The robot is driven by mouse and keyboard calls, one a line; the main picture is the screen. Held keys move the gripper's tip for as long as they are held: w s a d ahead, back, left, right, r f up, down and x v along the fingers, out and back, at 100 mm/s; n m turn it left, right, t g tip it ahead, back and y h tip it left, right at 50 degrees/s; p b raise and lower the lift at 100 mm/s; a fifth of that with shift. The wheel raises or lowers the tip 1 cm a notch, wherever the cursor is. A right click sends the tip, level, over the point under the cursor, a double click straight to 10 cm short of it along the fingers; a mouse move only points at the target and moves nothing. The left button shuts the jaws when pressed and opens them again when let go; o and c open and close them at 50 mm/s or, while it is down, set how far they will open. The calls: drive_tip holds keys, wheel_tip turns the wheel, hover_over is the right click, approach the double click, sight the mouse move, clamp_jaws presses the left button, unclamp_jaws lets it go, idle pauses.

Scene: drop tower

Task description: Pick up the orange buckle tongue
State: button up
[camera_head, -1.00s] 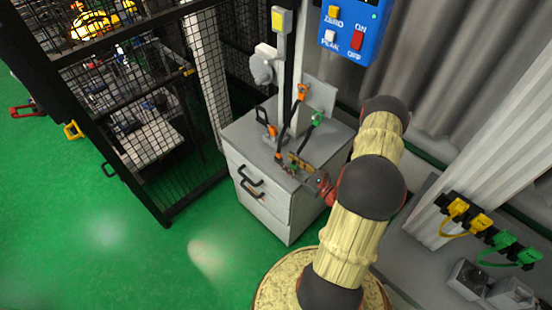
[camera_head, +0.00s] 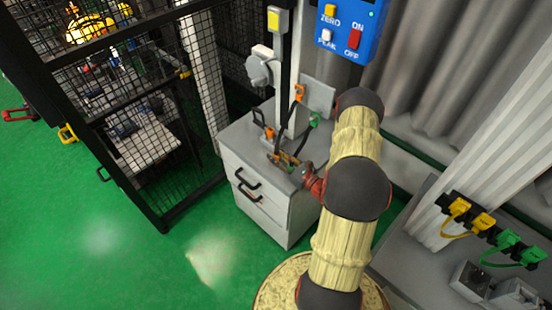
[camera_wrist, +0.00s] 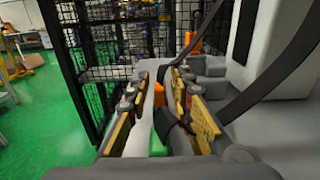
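My gripper (camera_head: 286,160) is low over the top of the grey cabinet. In the wrist view its two yellow-padded fingers (camera_wrist: 160,112) are apart. A small orange piece (camera_wrist: 180,92) shows between them, closer to the right finger, with a green piece (camera_wrist: 161,124) nearer the camera. A black strap passes beside them. I cannot tell whether the orange piece is the buckle tongue or touches a finger. Another orange piece (camera_head: 298,92) hangs on a strap at the post, with a green one (camera_head: 314,120) lower right. An orange piece with a black loop (camera_head: 269,131) stands at the back left.
The cabinet (camera_head: 262,190) has black drawer handles. A post rises behind the gripper, and black straps cross the right of the wrist view. A black mesh cage (camera_head: 150,130) stands left. A blue control box (camera_head: 352,28) is above. Green floor is clear in front.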

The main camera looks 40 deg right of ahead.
clamp_jaws()
drive_tip(key=shift+r, duration=0.1)
